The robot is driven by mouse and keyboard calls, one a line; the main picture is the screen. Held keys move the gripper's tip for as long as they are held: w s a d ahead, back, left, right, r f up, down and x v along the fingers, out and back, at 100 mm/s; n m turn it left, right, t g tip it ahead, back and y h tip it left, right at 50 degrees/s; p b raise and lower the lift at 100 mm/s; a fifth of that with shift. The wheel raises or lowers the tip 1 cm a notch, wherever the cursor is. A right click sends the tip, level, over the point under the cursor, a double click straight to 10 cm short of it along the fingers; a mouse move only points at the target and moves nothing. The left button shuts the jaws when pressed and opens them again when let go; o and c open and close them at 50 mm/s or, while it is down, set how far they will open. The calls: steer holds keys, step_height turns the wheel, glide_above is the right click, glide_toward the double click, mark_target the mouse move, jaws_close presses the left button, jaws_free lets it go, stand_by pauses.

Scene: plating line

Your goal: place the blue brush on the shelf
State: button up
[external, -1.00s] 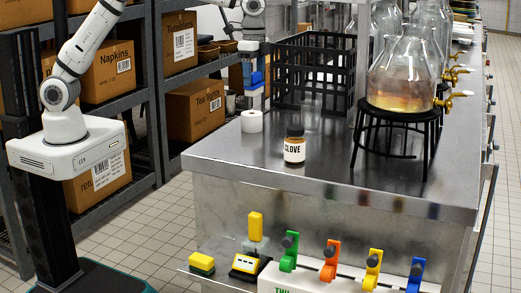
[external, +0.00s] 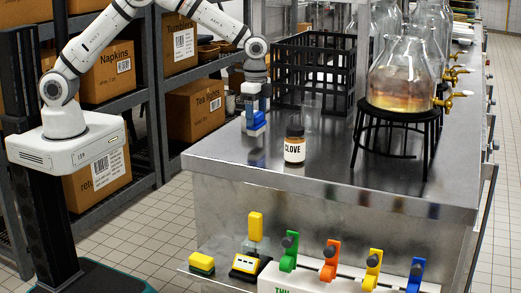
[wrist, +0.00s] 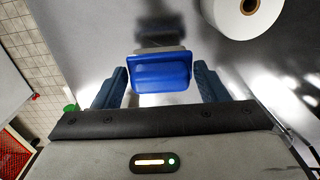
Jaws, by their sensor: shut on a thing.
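My gripper (external: 252,106) is shut on the blue brush (external: 259,121), low over the steel counter near its left edge. In the wrist view the brush's blue rectangular top (wrist: 161,72) sits between the two dark blue fingers (wrist: 160,84). A paler part shows at its rim; its lower part is hidden. I cannot tell whether the brush touches the counter. The dark grey shelf rack (external: 150,95) stands to the left, beyond a gap, and bears cardboard boxes.
A clove jar (external: 294,148) stands just right of the brush. A white paper roll (wrist: 233,20) stands close by. A black crate (external: 300,68) is behind, and a glass dispenser (external: 400,75) on a black stand is to the right. The counter's front left is bare.

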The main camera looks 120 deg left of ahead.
mark_target(256, 123)
steer(key=shift+f, duration=1.3)
steer(key=shift+f, duration=0.2)
steer(key=o, duration=1)
steer(key=shift+r, duration=0.1)
